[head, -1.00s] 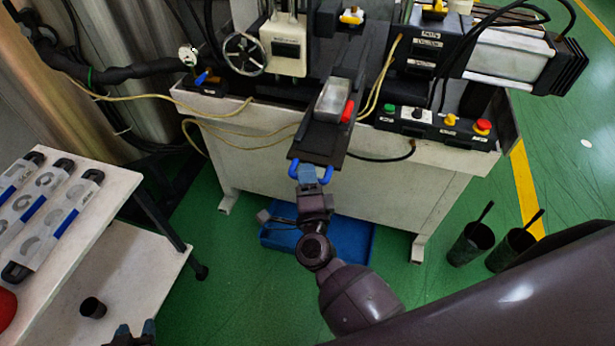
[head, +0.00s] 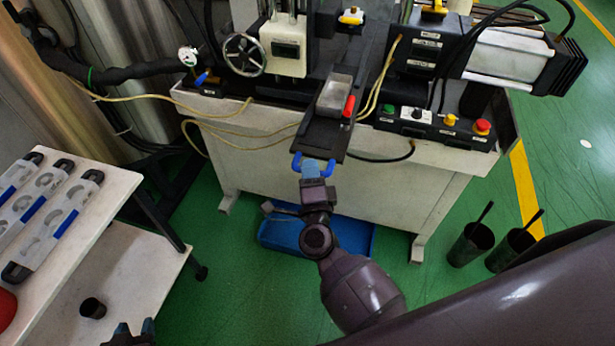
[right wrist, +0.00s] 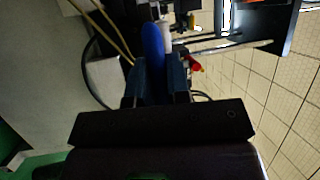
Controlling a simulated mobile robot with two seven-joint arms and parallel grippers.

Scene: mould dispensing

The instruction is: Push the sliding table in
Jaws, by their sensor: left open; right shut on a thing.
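The sliding table (head: 318,140) is a dark narrow plate that sticks out from the front of the machine in the head view. A grey block-shaped mould with a red part (head: 336,95) sits on it. A blue handle (head: 298,163) is at its near end. My right gripper (head: 312,168) is shut on this handle. In the right wrist view the blue handle (right wrist: 153,45) stands between the dark fingers. My left gripper (head: 134,332) is open and empty at the bottom edge of the head view, by the white shelf, away from the sliding table.
A button panel (head: 436,124) is at the machine's right front. A blue tray (head: 350,238) lies on the floor below my right arm. Two dark cups (head: 470,244) stand at the right. A white shelf (head: 105,200) with moulds is at the left.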

